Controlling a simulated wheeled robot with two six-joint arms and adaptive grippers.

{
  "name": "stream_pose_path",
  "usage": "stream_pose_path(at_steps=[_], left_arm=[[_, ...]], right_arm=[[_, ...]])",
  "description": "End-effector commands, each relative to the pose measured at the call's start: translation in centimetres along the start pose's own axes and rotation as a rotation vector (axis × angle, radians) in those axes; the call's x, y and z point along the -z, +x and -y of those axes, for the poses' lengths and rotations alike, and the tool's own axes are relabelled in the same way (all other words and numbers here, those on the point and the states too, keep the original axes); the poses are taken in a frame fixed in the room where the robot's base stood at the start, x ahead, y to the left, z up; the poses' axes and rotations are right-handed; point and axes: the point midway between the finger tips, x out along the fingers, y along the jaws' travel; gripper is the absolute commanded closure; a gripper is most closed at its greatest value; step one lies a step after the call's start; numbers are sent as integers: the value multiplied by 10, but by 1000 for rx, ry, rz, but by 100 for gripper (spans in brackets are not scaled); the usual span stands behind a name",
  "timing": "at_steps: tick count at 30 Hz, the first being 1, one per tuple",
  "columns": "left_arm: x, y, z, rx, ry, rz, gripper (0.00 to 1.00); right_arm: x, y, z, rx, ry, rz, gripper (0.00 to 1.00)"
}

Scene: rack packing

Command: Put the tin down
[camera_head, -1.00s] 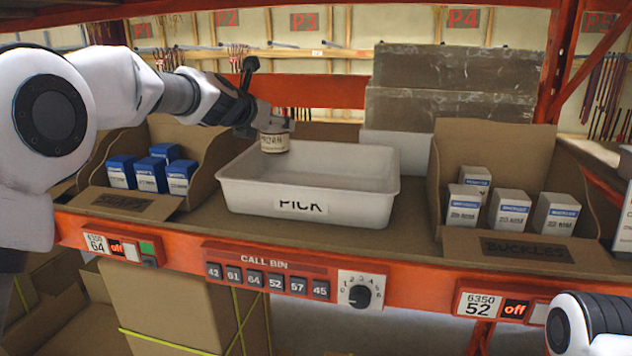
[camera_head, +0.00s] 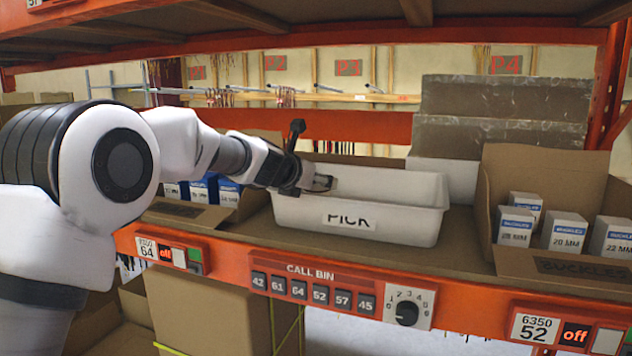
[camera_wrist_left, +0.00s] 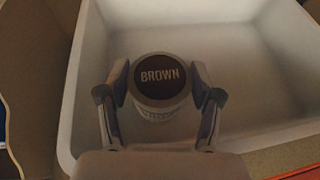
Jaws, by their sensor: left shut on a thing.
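The tin (camera_wrist_left: 160,78) shows in the left wrist view as a round can with a dark lid marked BROWN, upright as seen from above. My left gripper (camera_wrist_left: 160,100) is shut on it, one finger on each side. Both are within the walls of the white PICK bin (camera_wrist_left: 82,95). In the head view the left gripper (camera_head: 322,183) reaches down into the left end of the bin (camera_head: 395,225), and the tin is hidden there. I cannot tell whether the tin touches the bin floor. My right gripper is not in view.
A cardboard box of blue-and-white cartons (camera_head: 228,190) stands left of the bin, partly behind my arm. The BUCKLES box (camera_head: 580,268) with several white cartons stands to the right. The bin floor (camera_wrist_left: 235,70) beyond the tin looks empty.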

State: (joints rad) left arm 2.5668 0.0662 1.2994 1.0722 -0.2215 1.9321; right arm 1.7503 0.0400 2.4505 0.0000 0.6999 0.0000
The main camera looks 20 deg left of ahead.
Motion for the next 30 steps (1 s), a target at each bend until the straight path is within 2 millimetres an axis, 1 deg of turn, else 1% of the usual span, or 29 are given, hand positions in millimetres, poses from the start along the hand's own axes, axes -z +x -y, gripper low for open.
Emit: stream_pose_path(at_steps=[3,6,7,9,19,23,24,26,30], left_arm=[[5,2,0,0,-1,-1,74],[4,2,0,0,-1,0,74],[4,2,0,0,-1,-1,32],[4,2,0,0,-1,-1,10],[3,1,0,0,0,-1,10],[-13,-5,0,0,1,0,10],[-8,-10,0,0,-1,1,10],[-6,-24,0,0,-1,2,10],[-7,-64,0,0,-2,3,10]], right_arm=[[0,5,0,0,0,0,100],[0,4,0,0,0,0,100],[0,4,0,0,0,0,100],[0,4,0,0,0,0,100],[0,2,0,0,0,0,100],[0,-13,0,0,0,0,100],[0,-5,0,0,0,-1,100],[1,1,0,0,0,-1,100],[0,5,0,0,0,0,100]])
